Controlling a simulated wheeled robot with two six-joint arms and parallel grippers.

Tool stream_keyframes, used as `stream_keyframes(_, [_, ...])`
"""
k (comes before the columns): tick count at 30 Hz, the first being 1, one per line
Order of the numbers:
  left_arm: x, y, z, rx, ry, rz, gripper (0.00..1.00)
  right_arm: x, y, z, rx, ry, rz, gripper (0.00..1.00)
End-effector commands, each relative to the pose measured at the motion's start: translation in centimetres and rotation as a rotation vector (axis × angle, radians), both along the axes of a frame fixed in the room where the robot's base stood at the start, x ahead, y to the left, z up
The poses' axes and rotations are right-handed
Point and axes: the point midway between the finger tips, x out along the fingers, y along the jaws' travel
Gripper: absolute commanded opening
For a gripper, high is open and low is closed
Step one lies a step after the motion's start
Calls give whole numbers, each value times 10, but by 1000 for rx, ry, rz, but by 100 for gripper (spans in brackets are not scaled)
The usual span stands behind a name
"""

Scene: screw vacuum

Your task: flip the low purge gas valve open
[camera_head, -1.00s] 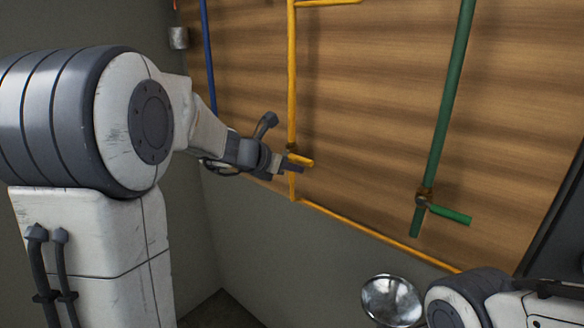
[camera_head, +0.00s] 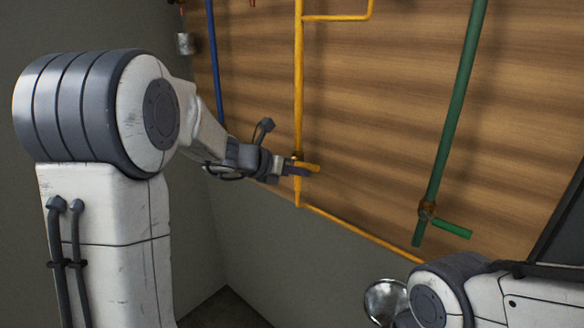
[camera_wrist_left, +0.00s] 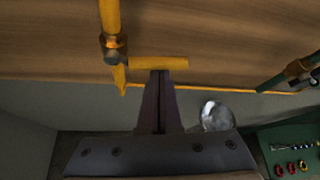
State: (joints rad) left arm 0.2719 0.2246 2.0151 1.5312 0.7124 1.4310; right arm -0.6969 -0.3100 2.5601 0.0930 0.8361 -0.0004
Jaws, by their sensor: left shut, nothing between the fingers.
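A yellow valve handle (camera_head: 310,168) sticks out sideways to the right from the low end of the vertical yellow pipe (camera_head: 298,90). In the left wrist view the yellow handle (camera_wrist_left: 160,63) lies level, joined to the pipe (camera_wrist_left: 110,20) by a metal fitting (camera_wrist_left: 114,50). My left gripper (camera_head: 300,171) is shut and empty; its fingertips are at the handle, and in the left wrist view the closed fingers (camera_wrist_left: 158,75) end just below the handle's middle. I cannot tell if they touch it. My right gripper is not in view; only part of my right arm shows.
A green pipe (camera_head: 455,110) with a green handle (camera_head: 452,228) stands to the right on the wooden panel (camera_head: 380,110). A blue pipe (camera_head: 214,60) is at the left. A shiny round object (camera_head: 384,302) is low right. The panel between the yellow and green pipes is clear.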

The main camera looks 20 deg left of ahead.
Motion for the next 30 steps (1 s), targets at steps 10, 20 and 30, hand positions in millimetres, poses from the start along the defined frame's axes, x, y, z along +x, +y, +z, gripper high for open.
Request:
stream_keyframes(10, [4, -3, 25, -289, 131, -8, 0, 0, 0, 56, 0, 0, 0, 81])
stream_keyframes(20, [8, 5, 39, -577, 260, -7, 0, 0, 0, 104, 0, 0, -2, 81])
stream_keyframes(30, [14, 18, 48, -869, 392, -7, 0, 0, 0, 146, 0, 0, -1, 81])
